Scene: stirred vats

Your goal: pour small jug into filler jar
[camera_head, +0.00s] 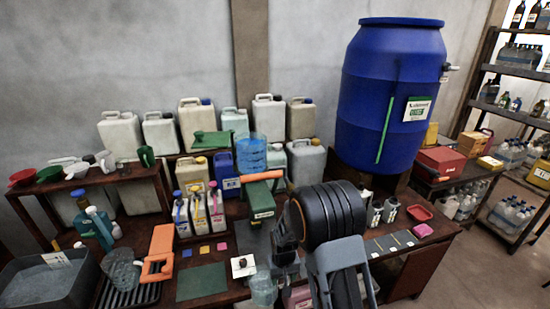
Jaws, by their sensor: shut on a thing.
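My gripper (278,270) is at the lower middle, in front of the green press-like device, and partly hidden by my own dark arm. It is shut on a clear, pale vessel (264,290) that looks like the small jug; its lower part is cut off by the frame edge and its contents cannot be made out. The device (262,205) has a white label and an orange handle (262,175) on top. The held vessel is apart from the blue jar, nearer the camera and lower.
Another clear jug (122,270) stands on a black rack at left, beside an orange tool (160,255) and a grey tub (45,280). A green mat (202,282) lies clear on the table. White bottles (198,210) and a large blue barrel (392,105) stand behind.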

